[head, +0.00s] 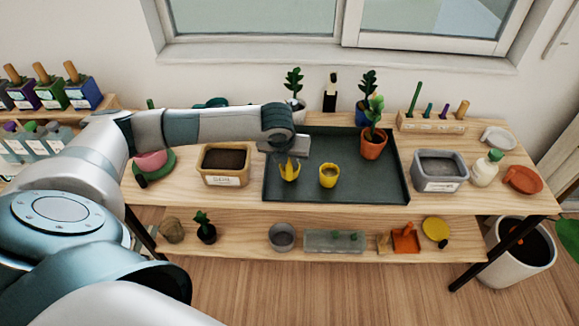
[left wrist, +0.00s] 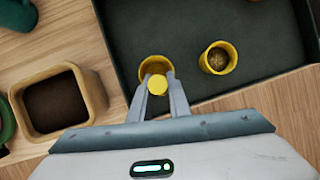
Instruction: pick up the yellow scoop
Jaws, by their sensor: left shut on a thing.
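The yellow scoop (head: 289,173) is at the front left of the dark tray (head: 235,0) (head: 300,198), under my left gripper (head: 288,158). In the left wrist view my left gripper (left wrist: 159,84) is shut on the yellow scoop (left wrist: 157,86), with its round yellow end between the fingertips and a curved yellow rim just beyond. The fingers hide part of the scoop. I cannot tell whether the scoop touches the tray. My right gripper is not in view.
A yellow cup (head: 328,176) with brown contents stands close to the right of the scoop. A soil-filled box (head: 225,164) is left of the tray. A potted plant (head: 374,143) stands at the tray's back right.

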